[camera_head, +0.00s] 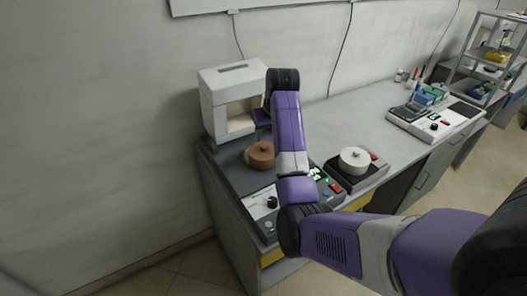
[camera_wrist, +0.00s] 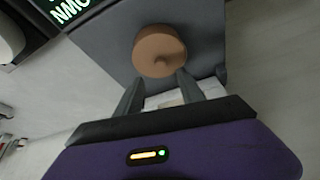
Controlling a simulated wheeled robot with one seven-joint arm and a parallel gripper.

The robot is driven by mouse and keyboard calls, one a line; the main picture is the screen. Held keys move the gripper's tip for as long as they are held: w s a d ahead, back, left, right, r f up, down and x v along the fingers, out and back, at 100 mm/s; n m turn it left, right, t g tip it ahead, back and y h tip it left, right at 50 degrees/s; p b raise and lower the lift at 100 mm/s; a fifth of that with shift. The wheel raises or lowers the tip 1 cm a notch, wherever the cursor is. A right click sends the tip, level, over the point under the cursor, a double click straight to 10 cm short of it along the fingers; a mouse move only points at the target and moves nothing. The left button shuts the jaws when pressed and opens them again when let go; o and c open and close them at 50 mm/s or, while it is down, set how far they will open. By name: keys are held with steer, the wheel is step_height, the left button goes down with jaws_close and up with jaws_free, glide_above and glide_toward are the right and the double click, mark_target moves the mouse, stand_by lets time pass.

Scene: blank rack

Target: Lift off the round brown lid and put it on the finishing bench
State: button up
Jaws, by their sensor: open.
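The round brown lid (camera_head: 260,153), with a small knob on top, sits on the dark grey surface of a device at the left end of the bench. It also shows in the wrist view (camera_wrist: 158,50), just beyond my fingertips. My gripper (camera_wrist: 160,78) is open and empty, its two fingers apart and pointing toward the lid. In the head view my arm hides most of the gripper, beside the white box-shaped housing. Whether anything lies under the lid is hidden. No surface is marked as the finishing bench; the long grey benchtop (camera_head: 345,112) runs back to the right.
The white box-shaped housing (camera_head: 222,104) stands close behind the lid. A white round piece (camera_head: 354,160) sits on a dark scale-like device to the right. Another instrument (camera_head: 434,124) and a metal shelf (camera_head: 489,62) stand farther right. The middle benchtop is clear.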

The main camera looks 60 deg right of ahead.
mark_target(264, 146)
steer(key=shift+p+x, duration=0.65)
steer(key=shift+x, duration=2.9)
steer(key=shift+s, duration=0.1)
jaws_close()
